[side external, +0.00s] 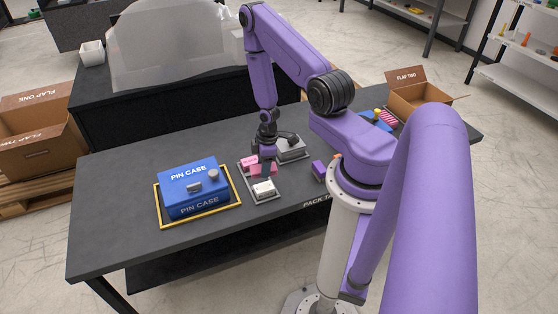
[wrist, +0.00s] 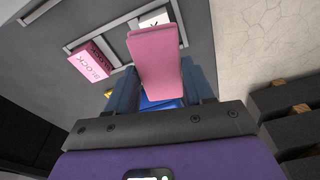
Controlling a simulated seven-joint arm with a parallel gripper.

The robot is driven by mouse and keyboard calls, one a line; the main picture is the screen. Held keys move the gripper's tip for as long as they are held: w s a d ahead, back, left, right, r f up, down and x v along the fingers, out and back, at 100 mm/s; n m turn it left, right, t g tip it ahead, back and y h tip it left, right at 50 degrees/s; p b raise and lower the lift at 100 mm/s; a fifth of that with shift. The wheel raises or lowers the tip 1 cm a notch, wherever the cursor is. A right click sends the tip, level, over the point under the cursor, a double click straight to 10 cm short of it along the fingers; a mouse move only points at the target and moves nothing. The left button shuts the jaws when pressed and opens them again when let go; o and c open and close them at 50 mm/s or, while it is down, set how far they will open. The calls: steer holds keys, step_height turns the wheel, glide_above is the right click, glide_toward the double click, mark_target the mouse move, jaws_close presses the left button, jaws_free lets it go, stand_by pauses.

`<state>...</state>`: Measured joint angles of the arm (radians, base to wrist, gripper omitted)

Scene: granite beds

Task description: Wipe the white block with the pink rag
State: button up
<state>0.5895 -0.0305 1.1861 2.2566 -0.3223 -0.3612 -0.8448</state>
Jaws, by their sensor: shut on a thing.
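My gripper (side external: 267,152) points down over a grey tray (side external: 246,183) near the middle of the table. It is shut on the pink rag (side external: 265,169), which also fills the middle of the wrist view (wrist: 155,55) between my fingers. The white block (side external: 263,188) lies in the front part of the tray. In the wrist view the white block (wrist: 151,20) shows just beyond the rag, which partly covers it. I cannot tell whether the rag touches it. A pink block (wrist: 91,60) lies beside them in the tray; it shows in the side view too (side external: 249,160).
A blue pin case (side external: 188,187) stands on a yellow-edged mat (side external: 163,217) to the left. A grey object (side external: 292,149) sits behind the tray. A purple block (side external: 319,170) is to the right. An open cardboard box (side external: 420,94) stands farther back. The table's left end is clear.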

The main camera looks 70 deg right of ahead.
steer(key=shift+w+a+n, duration=0.45)
steer(key=shift+a+n, duration=0.1)
steer(key=shift+n, duration=0.35)
steer(key=shift+a+f, duration=0.1)
steer(key=shift+f, duration=0.05)
glide_above(260, 188)
steer(key=shift+s+d+f, duration=0.1)
steer(key=shift+f, duration=1.3)
steer(key=shift+s+d+f, duration=0.1)
steer(key=shift+f, duration=1.25)
steer(key=shift+f, duration=0.6)
steer(key=shift+s+d+r, duration=0.1)
steer(key=shift+s+d, duration=0.75)
steer(key=shift+w+a+f, duration=0.2)
steer(key=shift+w+a, duration=0.7)
steer(key=shift+c, duration=0.3)
